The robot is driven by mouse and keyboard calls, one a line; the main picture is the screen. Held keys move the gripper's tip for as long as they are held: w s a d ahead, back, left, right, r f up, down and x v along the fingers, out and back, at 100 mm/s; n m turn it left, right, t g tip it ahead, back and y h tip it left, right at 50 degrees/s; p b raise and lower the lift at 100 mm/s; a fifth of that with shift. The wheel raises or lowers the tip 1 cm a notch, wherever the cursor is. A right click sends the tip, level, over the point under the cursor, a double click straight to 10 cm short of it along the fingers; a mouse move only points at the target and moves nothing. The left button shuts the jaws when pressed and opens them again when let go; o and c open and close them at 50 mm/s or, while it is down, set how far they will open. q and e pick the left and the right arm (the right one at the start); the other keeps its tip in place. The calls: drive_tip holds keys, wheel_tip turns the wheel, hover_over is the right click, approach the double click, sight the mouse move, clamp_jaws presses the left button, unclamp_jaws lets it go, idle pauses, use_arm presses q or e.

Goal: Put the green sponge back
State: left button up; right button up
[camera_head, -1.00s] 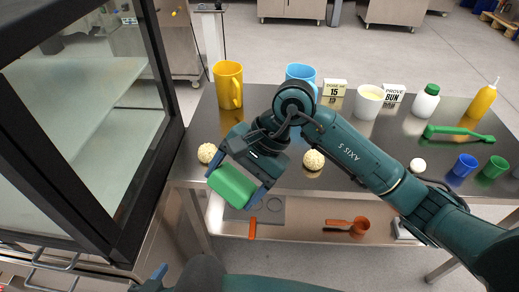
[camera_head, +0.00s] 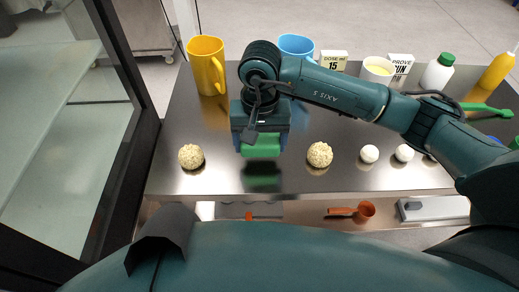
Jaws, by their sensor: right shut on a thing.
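The green sponge (camera_head: 261,146) is held between the fingers of my right gripper (camera_head: 260,142), which points down over the steel table (camera_head: 226,181). The sponge is between two bumpy cream balls, close above the tabletop; a green reflection shows below it. I cannot tell whether it touches the table. My left arm crosses the bottom of the view, and its gripper fingers are not clearly seen.
A yellow mug (camera_head: 207,66) and a blue mug (camera_head: 296,46) stand behind the gripper. The bumpy balls (camera_head: 191,156) and (camera_head: 320,154) flank it. Smooth white balls (camera_head: 369,153) lie to the right. A dark-framed glass cabinet (camera_head: 120,130) stands at left. An orange scoop (camera_head: 364,210) lies on the lower shelf.

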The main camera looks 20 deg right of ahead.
sight(260, 152)
drive_tip(key=shift+f, duration=2)
drive_tip(key=o, duration=1)
drive_tip(key=shift+c, duration=0.2)
drive_tip(key=shift+r, duration=0.1)
wheel_tip(260, 152, up, 12)
drive_tip(key=shift+f, duration=0.1)
drive_tip(key=shift+w, duration=0.1)
